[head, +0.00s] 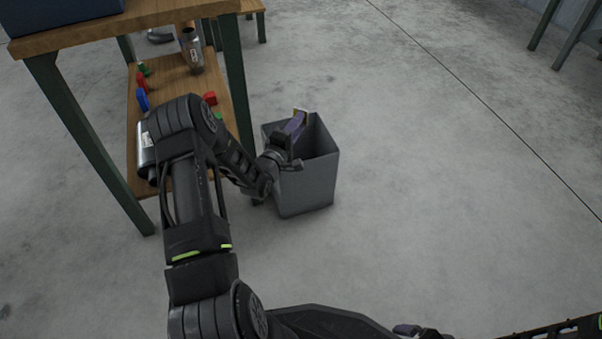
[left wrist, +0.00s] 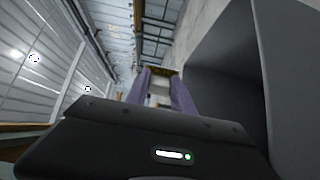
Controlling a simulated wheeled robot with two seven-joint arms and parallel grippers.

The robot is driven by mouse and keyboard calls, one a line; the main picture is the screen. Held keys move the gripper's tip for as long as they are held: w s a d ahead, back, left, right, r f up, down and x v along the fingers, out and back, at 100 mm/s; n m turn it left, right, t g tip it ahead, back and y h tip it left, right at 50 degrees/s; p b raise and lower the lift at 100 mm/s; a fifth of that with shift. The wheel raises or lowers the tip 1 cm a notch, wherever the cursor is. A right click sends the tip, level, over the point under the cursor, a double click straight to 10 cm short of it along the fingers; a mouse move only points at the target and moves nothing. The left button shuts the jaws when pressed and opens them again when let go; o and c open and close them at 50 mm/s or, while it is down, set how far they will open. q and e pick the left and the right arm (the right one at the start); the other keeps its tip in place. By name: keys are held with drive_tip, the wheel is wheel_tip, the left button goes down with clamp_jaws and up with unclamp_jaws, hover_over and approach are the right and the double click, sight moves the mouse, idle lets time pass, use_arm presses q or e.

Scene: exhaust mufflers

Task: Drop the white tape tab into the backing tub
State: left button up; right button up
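The grey backing tub (head: 308,190) stands on the floor beside the table leg, open at the top; in the left wrist view its wall (left wrist: 290,60) is close on the right. My left gripper (head: 298,120) is at the tub's mouth, near its far left rim. In the wrist view its two purple fingers (left wrist: 162,80) stand apart, with a pale patch and a tan strip between their tips. I cannot tell whether the pale patch is the white tape tab or background. No tab shows clearly elsewhere. A small purplish part at the bottom edge may belong to my right gripper.
The wooden table (head: 130,22) has a lower shelf (head: 172,75) with a metal muffler (head: 191,50) and several small red, green and blue pieces. A table leg (head: 238,85) stands just left of the tub. The floor to the right is clear.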

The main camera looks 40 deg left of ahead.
use_arm(q)
drive_tip(key=o, duration=0.5)
drive_tip(key=shift+c, duration=0.2)
drive_tip(key=shift+s, duration=0.1)
drive_tip(key=s+d+p, duration=0.1)
drive_tip(key=s+p, duration=0.2)
drive_tip(key=s, duration=0.4)
drive_tip(key=shift+s+d, duration=0.2)
drive_tip(key=shift+s, duration=0.05)
idle(0.3)
